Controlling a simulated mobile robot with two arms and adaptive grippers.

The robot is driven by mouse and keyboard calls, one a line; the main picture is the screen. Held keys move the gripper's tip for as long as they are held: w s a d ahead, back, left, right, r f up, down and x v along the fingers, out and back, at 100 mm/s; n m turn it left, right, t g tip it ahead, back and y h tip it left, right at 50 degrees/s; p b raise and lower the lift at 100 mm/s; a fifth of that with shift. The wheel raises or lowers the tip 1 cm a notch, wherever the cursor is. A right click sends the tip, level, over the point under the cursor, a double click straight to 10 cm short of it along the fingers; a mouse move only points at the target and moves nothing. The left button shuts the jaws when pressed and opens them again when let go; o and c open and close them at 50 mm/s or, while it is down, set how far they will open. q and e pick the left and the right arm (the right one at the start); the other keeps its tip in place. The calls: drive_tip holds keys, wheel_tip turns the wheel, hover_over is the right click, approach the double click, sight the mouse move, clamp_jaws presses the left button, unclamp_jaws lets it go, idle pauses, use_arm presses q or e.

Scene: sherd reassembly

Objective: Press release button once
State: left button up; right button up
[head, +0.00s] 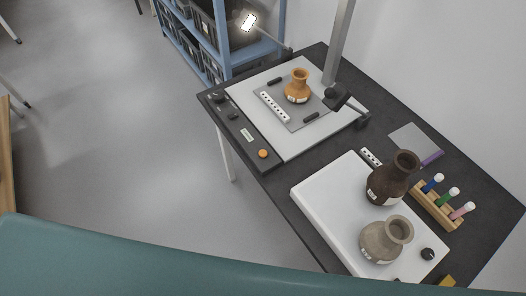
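An orange round button (263,153) sits near the front end of a dark control strip (240,128) along the left edge of a pale board. It is the only button-like orange part I see, and I cannot tell whether it is the release button. A black knob (218,97) and a small dark switch (233,116) sit further back on the same strip. A small orange vase (298,88) with a white label stands on the grey plate of the board. Neither of my grippers shows in the head view.
A white slab (322,204) bears a dark brown vase (388,184) and a grey-beige vase (377,242). A wooden rack (424,207) holds capped tubes. A lit lamp (249,21) and a blue shelf (188,38) stand behind. Floor left of the table is clear.

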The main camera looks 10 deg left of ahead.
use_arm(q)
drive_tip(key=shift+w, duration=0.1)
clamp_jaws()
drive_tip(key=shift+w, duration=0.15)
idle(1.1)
